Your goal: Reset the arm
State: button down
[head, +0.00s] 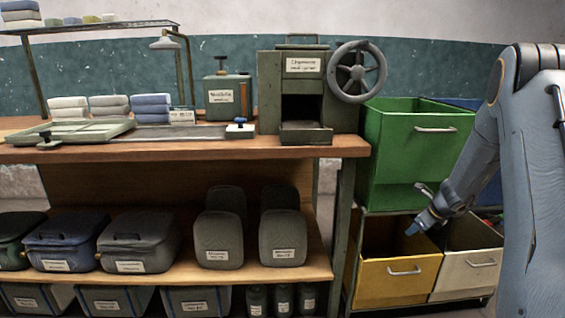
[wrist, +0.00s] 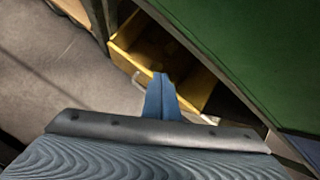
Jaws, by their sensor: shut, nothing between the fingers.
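My arm comes in from the right side of the head view and bends down to the left. My gripper (head: 412,230) points down and left, in front of the open yellow bin and below the green bin. In the wrist view my gripper (wrist: 160,82) shows its blue fingers closed together with nothing between them. The fingers point toward the yellow bin, and I cannot tell how far they are from it.
The green bin (head: 400,150) stands above the yellow bin (head: 388,283) and a cream bin (head: 468,272). The wooden workbench (head: 200,150) is to the left, with a green machine (head: 268,95) and its handwheel (head: 342,86) on it. Grey floor (wrist: 50,75) is clear in the wrist view.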

jog(key=s+a+r+n+g, duration=0.1)
jog(key=s+a+r+n, duration=0.3)
jog(key=s+a+n, duration=0.5)
jog(key=s+a+r+n+g, duration=0.2)
jog(key=s+a+r+n, duration=0.35)
jog(key=a, duration=0.55)
jog(key=s+a+r+n+g+h, duration=0.1)
jog(key=s+a+n, duration=0.3)
jog(key=s+n, duration=0.4)
jog(key=s+a+n, duration=0.4)
jog(key=s+n, duration=0.3)
jog(key=s, duration=0.3)
jog(key=s+a+r+n+g+p, duration=0.1)
jog(key=s+a+r+n+g, duration=0.25)
jog(key=s+a+r, duration=0.65)
jog(key=s+d+r+m+p, duration=0.2)
jog(key=d+r+p, duration=0.7)
jog(key=p, duration=1.2)
jog(key=shift+d+r+m+t, duration=0.4)
jog(key=shift+r+m, duration=0.4)
jog(key=shift+r, duration=0.5)
